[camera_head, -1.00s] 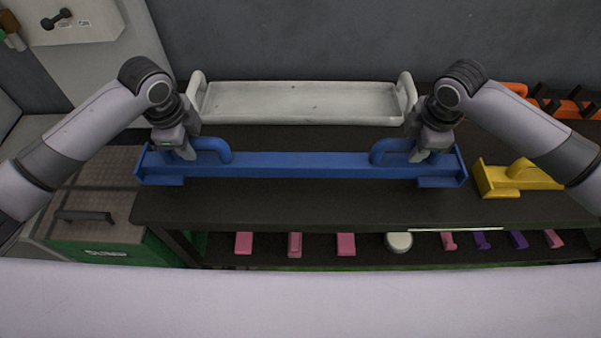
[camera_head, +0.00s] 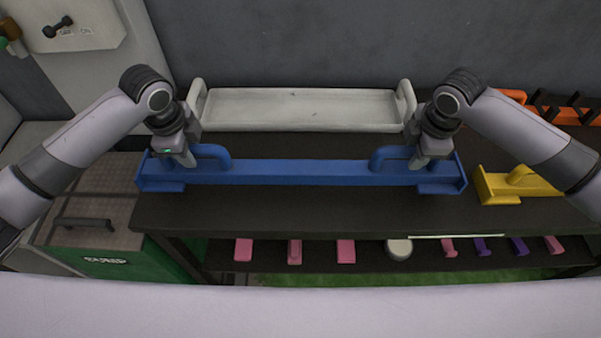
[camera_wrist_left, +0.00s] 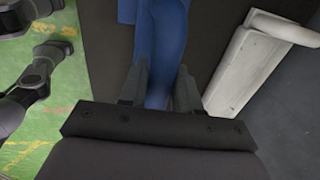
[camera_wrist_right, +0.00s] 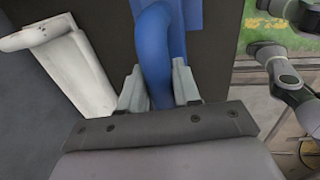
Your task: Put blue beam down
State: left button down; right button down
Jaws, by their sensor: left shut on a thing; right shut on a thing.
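The long blue beam (camera_head: 300,172) lies level along the dark table, with an arched handle near each end. My left gripper (camera_head: 188,161) is shut on its left handle (camera_head: 213,152); in the left wrist view the fingers (camera_wrist_left: 158,90) stand on both sides of the blue handle. My right gripper (camera_head: 420,160) is shut on its right handle (camera_head: 385,154), and the right wrist view shows the fingers (camera_wrist_right: 160,88) around it. Whether the beam's underside touches the table is hard to tell.
A white tray (camera_head: 300,108) with end handles lies behind the beam. A yellow piece (camera_head: 515,186) sits close to the beam's right end. Orange parts (camera_head: 570,110) are at the back right. The table front (camera_head: 330,212) is clear; a lower shelf holds several small pieces.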

pick_arm(q)
jog(key=shift+r, duration=0.3)
pick_arm(e)
jog(key=shift+r, duration=0.25)
